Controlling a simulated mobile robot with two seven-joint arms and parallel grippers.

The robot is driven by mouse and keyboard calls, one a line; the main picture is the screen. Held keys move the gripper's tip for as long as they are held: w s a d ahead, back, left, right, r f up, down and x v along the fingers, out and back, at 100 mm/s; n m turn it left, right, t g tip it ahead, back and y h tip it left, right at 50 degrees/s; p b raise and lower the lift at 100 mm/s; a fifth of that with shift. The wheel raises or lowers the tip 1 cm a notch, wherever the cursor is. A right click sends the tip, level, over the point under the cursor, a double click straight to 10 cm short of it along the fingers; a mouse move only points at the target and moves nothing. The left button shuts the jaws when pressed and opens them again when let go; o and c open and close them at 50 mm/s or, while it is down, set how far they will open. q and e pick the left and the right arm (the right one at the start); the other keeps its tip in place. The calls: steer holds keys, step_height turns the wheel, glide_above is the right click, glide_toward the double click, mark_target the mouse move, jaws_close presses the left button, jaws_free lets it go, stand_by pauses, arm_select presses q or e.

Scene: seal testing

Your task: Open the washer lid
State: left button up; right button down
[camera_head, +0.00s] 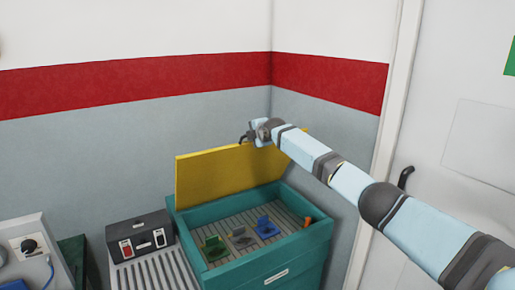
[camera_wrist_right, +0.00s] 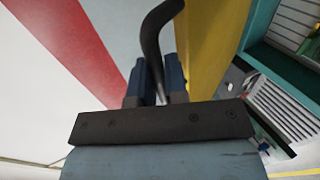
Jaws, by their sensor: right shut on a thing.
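The washer (camera_head: 272,276) is a teal box, and its yellow lid (camera_head: 222,172) stands raised, close to upright, at its back edge. My right gripper (camera_head: 250,138) is at the upper edge of the lid. In the right wrist view, a curved black handle (camera_wrist_right: 160,35) comes out between the fingers of the right gripper (camera_wrist_right: 156,80), which is shut on it. The yellow lid (camera_wrist_right: 208,45) is just right of the fingers there. My left gripper is in neither view.
Inside the washer, a green part (camera_head: 213,247), a grey part (camera_head: 240,236), a blue part (camera_head: 267,228) and a small orange piece (camera_head: 308,221) rest on a slatted floor. A black control box (camera_head: 140,235) stands left of it. Walls rise close behind; a door (camera_head: 440,150) is at right.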

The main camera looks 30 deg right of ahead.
steer(key=shift+w+r, duration=0.35)
steer(key=shift+w, duration=0.35)
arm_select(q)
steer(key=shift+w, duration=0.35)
arm_select(e)
steer(key=shift+w+a+r+g, duration=0.1)
steer(key=shift+w+r+g, duration=0.05)
steer(key=shift+w+g, duration=0.2)
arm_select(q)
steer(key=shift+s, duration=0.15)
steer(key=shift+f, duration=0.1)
arm_select(e)
steer(key=c, duration=1.2)
jaws_free()
steer(key=shift+o, duration=0.2)
arm_select(q)
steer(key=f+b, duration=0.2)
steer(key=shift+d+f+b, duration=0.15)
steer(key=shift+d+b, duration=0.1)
steer(key=shift+b, duration=0.15)
arm_select(e)
steer(key=a+v, duration=0.1)
steer(key=v, duration=1.2)
steer(key=shift+s+d, duration=0.3)
steer(key=shift+d, duration=0.2)
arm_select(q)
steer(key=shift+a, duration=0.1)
